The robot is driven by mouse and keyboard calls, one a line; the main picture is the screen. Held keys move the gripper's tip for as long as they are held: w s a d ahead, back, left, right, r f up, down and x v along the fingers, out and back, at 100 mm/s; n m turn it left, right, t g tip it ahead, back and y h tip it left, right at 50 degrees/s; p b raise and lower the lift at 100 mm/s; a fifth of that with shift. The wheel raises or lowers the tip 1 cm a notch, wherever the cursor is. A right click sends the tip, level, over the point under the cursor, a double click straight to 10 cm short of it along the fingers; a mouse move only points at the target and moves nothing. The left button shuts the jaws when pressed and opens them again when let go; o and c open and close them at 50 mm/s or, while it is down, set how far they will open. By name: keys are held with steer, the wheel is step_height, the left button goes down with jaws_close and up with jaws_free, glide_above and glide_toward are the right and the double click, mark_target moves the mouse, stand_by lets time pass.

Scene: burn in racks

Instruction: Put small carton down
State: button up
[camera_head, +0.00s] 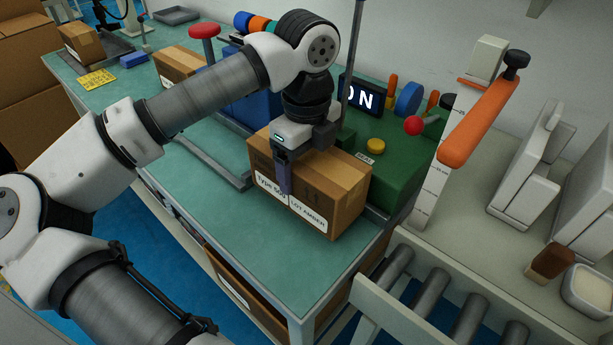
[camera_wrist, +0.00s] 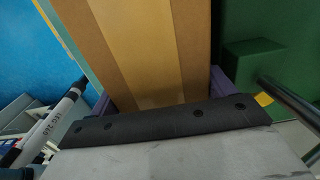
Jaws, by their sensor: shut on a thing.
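The small carton (camera_head: 325,200) is a brown box with a tan tape strip and white labels reading "Type S06" and "LOT AMBER". It is at the right end of the green-topped workbench (camera_head: 240,225), beside a green machine. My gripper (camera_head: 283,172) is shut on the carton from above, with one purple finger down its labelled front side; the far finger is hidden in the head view. In the wrist view the carton (camera_wrist: 155,50) fills the middle between the purple fingers. I cannot tell whether its underside touches the bench.
The green machine (camera_head: 390,160) with a yellow button, red knob and "ON" sign stands behind the carton. A roller conveyor (camera_head: 430,300) lies at lower right. An orange lever (camera_head: 480,122) rises nearby. The bench left of the carton is clear up to a grey rail (camera_head: 205,160).

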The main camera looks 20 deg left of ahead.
steer(key=shift+f, duration=1)
steer(key=shift+b, duration=0.3)
steer(key=shift+f, duration=0.2)
steer(key=o, duration=1.3)
step_height(320, 180, up, 12)
steer(key=shift+r, duration=0.2)
